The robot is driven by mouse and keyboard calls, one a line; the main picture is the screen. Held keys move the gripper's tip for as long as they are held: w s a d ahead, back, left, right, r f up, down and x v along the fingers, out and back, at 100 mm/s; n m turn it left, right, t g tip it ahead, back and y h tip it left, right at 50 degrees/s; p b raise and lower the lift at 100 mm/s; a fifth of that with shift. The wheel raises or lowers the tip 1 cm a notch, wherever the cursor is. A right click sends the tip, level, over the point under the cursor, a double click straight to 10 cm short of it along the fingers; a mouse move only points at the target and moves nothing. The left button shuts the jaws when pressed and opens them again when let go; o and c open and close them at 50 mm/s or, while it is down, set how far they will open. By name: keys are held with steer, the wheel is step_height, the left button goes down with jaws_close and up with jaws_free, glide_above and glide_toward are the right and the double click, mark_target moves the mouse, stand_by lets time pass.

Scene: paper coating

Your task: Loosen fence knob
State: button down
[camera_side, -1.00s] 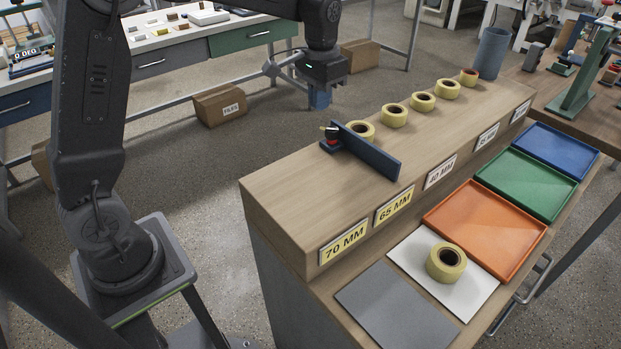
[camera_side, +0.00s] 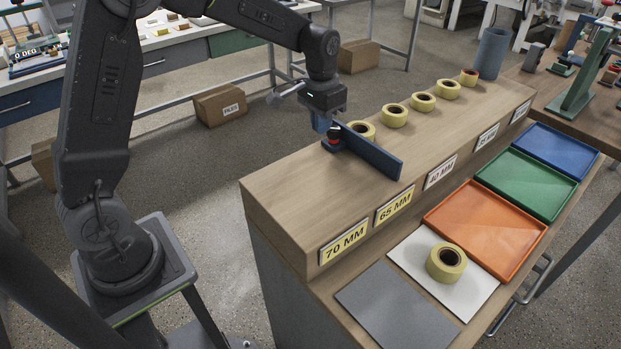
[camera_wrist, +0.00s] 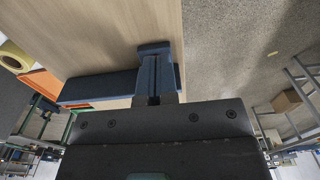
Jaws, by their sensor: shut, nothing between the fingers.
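The blue fence (camera_side: 372,155) stands across the wooden ledge, by the 65 MM and 40 MM labels. At its left end is a small knob (camera_side: 334,131) with a red part, on a dark blue base (camera_side: 329,146). My gripper (camera_side: 321,124) is shut and empty, pointing down right beside the knob; I cannot tell whether it touches it. In the wrist view the shut fingers (camera_wrist: 156,78) reach over the fence's end, and the knob is hidden behind them. The fence (camera_wrist: 95,88) runs to the left there.
Several yellow tape rolls (camera_side: 395,116) line the ledge (camera_side: 290,195) beyond the fence. A grey cylinder (camera_side: 491,54) stands at the far end. A lower shelf holds a roll (camera_side: 446,262) on a white sheet, a grey sheet (camera_side: 384,305), and orange, green and blue trays. The ledge's near end is clear.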

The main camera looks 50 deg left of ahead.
steer(key=shift+w+d+f, duration=0.1)
steer(key=shift+d+f, duration=0.05)
steer(key=shift+f, duration=0.55)
steer(key=shift+d, duration=0.8)
stand_by(0.6)
steer(key=shift+s, duration=0.3)
steer(key=shift+s+r, duration=0.1)
steer(key=shift+r, duration=0.05)
step_height(320, 180, up, 6)
stand_by(0.4)
steer(key=shift+a, duration=0.1)
